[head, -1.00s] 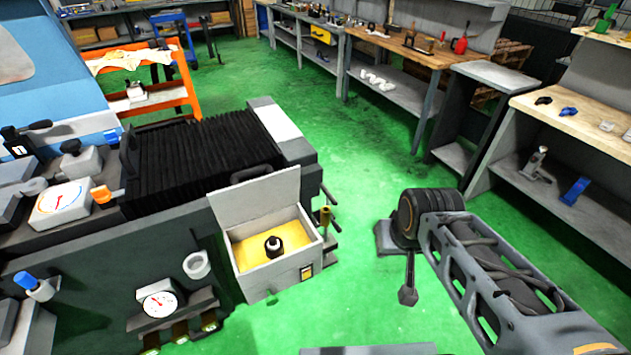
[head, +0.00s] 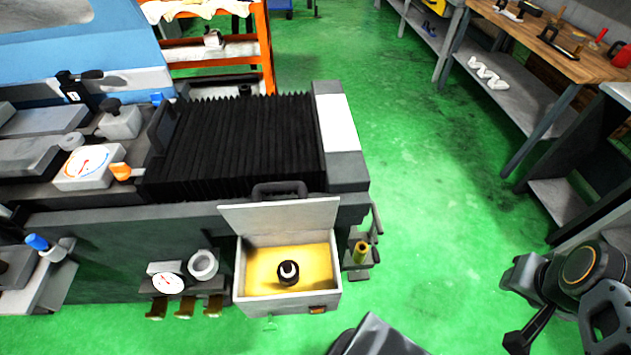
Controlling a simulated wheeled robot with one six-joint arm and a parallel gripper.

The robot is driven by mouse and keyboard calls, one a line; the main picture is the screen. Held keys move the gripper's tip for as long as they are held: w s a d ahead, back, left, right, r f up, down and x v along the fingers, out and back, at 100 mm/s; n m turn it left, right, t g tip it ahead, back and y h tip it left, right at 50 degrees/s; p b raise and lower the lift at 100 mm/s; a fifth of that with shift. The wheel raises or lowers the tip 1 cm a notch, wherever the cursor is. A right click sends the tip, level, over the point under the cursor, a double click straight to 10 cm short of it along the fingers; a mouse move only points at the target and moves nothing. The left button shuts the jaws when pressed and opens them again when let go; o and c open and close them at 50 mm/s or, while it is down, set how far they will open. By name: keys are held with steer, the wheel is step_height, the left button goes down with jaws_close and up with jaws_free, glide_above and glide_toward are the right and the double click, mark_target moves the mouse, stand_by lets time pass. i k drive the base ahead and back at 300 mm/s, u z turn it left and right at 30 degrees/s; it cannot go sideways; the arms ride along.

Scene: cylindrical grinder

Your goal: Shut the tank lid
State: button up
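The tank (head: 285,304) is a light box on the front of the grinder, with yellow inside and a dark round fitting with a white top in its middle. Its lid (head: 280,218) stands open, raised along the back edge and leaning against the machine. A dark handle (head: 280,189) shows at the lid's top edge. My arm is at the right edge of the head view. A dark end piece, which looks like my gripper (head: 518,342), hangs at the lower right, well apart from the tank and lid. Its fingers are too small and dark to tell open from shut.
Black bellows (head: 240,145) lie behind the lid. A gauge (head: 168,284) and a ring-shaped holder (head: 203,265) sit left of the tank. A brass-coloured fitting (head: 361,252) stands close to its right. Green floor (head: 430,230) is clear between tank and arm. Benches stand at the right.

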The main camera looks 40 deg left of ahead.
mark_target(258, 217)
steer(key=i, duration=3.5)
steer(key=u, duration=4.85)
steer(key=i, duration=0.5)
steer(key=z, duration=0.65)
steer(key=k, duration=0.5)
steer(key=u, duration=0.65)
steer(key=i, duration=0.8)
steer(key=z, duration=0.05)
